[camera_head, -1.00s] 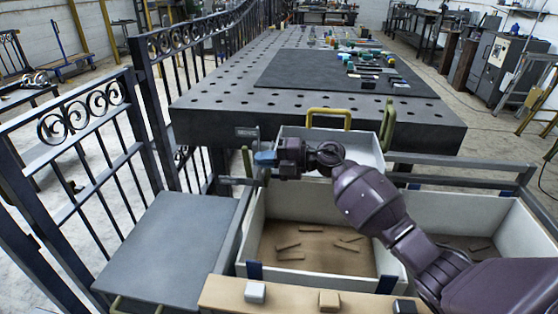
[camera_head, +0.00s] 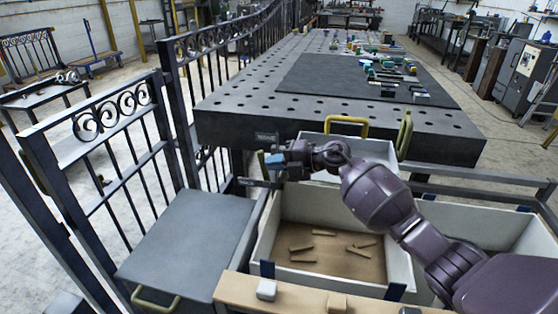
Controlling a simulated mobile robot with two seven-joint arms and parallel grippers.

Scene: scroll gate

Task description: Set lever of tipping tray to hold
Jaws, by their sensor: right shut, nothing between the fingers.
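The white tipping tray (camera_head: 372,150) stands behind the bins, below the front edge of the dark table, with a yellow handle (camera_head: 346,120) at its back and a green handle (camera_head: 404,135) at its right. A small blue piece (camera_head: 273,159), which may be the lever's grip, shows left of the tray near a dark bar. My right gripper (camera_head: 282,163) is shut and empty, right beside the blue piece; I cannot tell whether they touch. My forearm and wrist hide part of the tray's front and right. The lever's setting is not readable. My left gripper is not in view.
A pale bin (camera_head: 262,240) with several small brown pieces stands below my right arm. A grey flat panel (camera_head: 190,240) and a dark iron gate (camera_head: 95,150) are at the left. The perforated table (camera_head: 240,105) carries small items on a dark mat.

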